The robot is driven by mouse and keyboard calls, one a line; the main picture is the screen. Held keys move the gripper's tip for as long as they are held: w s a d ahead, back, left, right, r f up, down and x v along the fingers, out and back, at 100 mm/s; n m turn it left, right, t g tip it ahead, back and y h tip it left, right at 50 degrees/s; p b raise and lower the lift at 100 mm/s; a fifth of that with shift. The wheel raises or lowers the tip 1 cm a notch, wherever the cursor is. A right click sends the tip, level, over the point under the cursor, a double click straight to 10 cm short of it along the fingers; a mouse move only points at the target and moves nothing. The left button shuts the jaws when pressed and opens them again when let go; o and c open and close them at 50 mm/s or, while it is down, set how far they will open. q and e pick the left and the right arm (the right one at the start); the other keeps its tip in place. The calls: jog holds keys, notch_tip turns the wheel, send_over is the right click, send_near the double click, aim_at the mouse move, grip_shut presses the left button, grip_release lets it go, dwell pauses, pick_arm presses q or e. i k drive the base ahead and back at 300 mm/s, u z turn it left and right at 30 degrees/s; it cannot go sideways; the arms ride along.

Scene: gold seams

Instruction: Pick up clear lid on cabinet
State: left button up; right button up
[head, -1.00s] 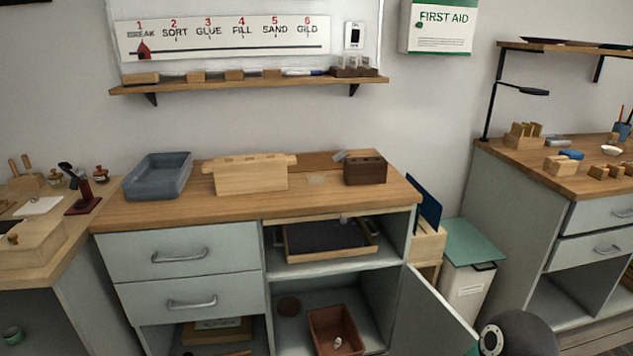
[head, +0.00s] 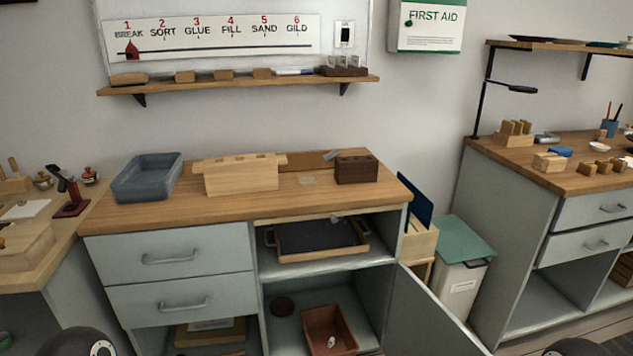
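Neither of my grippers shows. Only rounded dark parts of my arms show at the bottom edge, left and right, well below the cabinet top.
A blue-grey tray (head: 147,178) stands at the cabinet top's left end. The front strip of the top is clear. Below, the cabinet's right door (head: 436,318) hangs open. Open shelves hold a dark-bottomed wooden tray (head: 318,256) and a terracotta-coloured bin (head: 329,345).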

aim_at(306, 179)
jog(key=z, duration=0.25)
jog(key=i, duration=0.9)
jog(key=u, duration=1.2)
jog(key=k, duration=0.85)
jog(key=u, duration=0.2)
jog(key=i, duration=0.9)
jog(key=z, duration=0.1)
